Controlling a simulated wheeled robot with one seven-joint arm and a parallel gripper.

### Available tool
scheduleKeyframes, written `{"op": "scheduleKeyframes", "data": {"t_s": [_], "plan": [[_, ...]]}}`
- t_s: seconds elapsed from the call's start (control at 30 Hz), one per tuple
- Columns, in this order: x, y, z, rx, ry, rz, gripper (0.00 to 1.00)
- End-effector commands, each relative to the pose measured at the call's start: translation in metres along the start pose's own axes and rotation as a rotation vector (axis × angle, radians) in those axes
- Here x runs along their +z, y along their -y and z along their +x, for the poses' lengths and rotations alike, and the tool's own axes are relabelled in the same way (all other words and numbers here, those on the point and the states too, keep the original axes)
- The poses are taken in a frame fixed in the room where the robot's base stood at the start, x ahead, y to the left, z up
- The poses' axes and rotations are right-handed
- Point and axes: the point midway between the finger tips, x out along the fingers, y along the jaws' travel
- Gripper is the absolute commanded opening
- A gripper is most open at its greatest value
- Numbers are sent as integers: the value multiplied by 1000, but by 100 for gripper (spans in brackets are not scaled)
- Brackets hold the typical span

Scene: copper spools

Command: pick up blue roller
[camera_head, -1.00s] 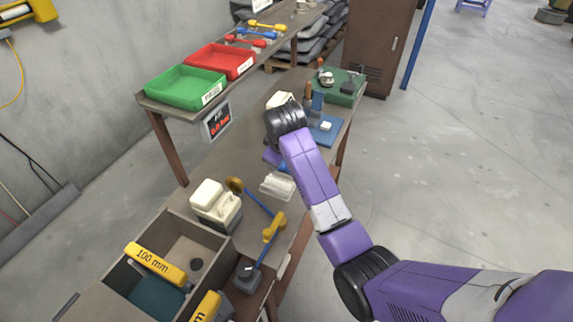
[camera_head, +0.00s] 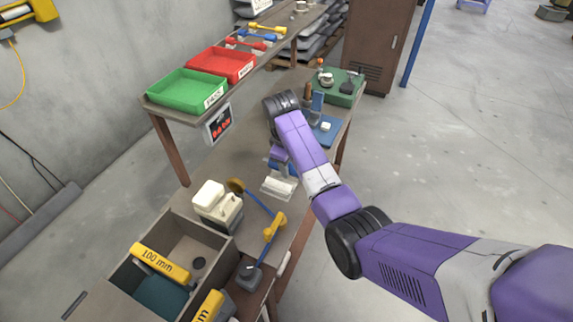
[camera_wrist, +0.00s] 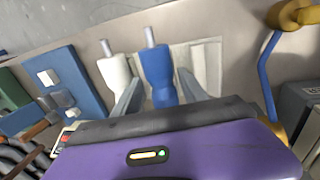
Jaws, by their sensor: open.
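The blue roller (camera_wrist: 157,72) shows in the wrist view, with a pale pin at its far end. It lies on or beside a pale ribbed holder (camera_wrist: 207,62); I cannot tell which. My gripper (camera_wrist: 159,80) is open, with one grey finger on each side of the blue roller. I cannot tell whether the fingers touch it. A white roller (camera_wrist: 114,72) lies just left of it, outside the left finger. In the head view, my gripper (camera_head: 282,165) is low over the bench at the pale holder (camera_head: 279,187), and the roller is mostly hidden there.
A blue board (camera_wrist: 75,78) lies left of the rollers in the wrist view. On the bench (camera_head: 225,160), a white-topped device (camera_head: 216,203), a blue-and-yellow tool (camera_head: 262,203) and an open box (camera_head: 215,240) stand nearer. Green (camera_head: 187,91) and red (camera_head: 222,64) trays sit on the raised shelf.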

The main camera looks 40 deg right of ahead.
Motion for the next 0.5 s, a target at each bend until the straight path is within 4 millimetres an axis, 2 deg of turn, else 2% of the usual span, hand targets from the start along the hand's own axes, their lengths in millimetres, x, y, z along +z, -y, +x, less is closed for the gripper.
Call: {"op": "scheduleKeyframes", "data": {"t_s": [0.1, 0.33, 0.5], "plan": [[0, 0, 8, 0, 0, 0, 50], [0, 0, 9, 0, -1, 1, 50], [0, 0, 9, 0, -1, 1, 17]]}}
